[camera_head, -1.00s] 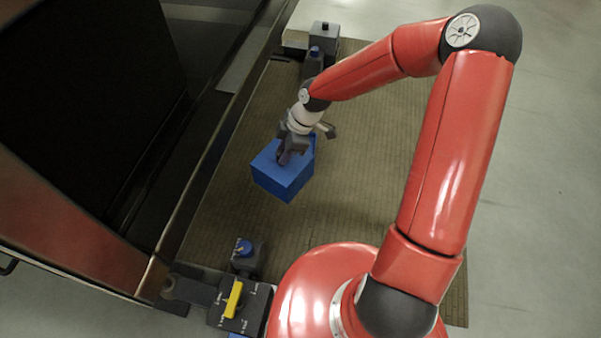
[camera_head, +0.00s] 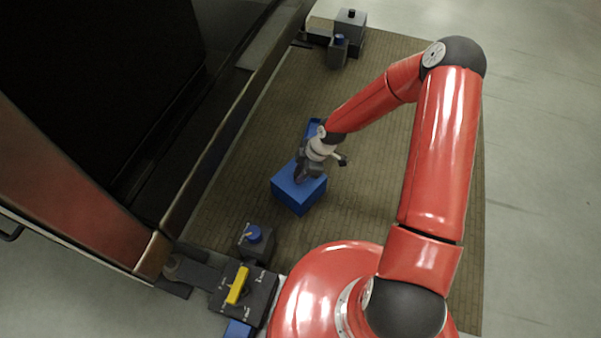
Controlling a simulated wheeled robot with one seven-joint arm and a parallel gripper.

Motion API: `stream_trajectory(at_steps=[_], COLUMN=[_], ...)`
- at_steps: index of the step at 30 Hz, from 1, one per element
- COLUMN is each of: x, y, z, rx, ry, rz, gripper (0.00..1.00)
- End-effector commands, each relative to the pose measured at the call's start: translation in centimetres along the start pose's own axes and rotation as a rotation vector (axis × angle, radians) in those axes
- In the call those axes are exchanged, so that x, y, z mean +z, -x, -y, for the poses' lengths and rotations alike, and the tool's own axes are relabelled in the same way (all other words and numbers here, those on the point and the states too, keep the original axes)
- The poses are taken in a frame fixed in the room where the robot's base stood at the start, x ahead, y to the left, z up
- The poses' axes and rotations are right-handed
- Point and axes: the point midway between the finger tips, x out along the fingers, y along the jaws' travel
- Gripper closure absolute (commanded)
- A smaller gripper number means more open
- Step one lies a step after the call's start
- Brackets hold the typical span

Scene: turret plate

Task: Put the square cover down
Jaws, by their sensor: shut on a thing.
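The square cover (camera_head: 311,193) is a blue box shape near the middle of the camera_head view, over the brown ribbed mat. My gripper (camera_head: 301,174) is at its top from above and is shut on it. The fingertips are partly hidden by the wrist and hard to make out. The cover looks roughly level; I cannot tell whether its underside touches the mat.
Another blue piece (camera_head: 312,127) lies behind my wrist, partly hidden. Grey blocks (camera_head: 350,31) stand at the far end. The mat (camera_head: 400,150) is clear at right.

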Motion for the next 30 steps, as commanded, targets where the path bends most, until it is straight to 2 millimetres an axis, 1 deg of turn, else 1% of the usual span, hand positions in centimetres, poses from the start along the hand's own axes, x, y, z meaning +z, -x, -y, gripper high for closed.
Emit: stream_trajectory(at_steps=[1, 7, 11, 12, 16, 25, 28, 30], x=[0.1, 0.1, 0.2, 0.2, 0.2, 0.1, 0.1, 0.1], y=[-0.4, -0.2, -0.6, -0.5, -0.5, -0.3, 0.4, 1.5], z=[-0.1, -0.1, -0.1, -0.1, -0.1, -0.1, -0.1, -0.1], rx=[0.001, 0.002, 0.002, 0.002, 0.002, 0.002, 0.003, 0.004], ry=[0.001, 0.001, 0.000, 0.000, 0.000, 0.000, -0.001, -0.002], rz=[0.000, 0.000, 0.000, 0.000, 0.000, 0.000, 0.000, 0.000], gripper=[1.00, 1.00, 1.00, 0.66, 0.49, 0.49, 0.49, 0.49])
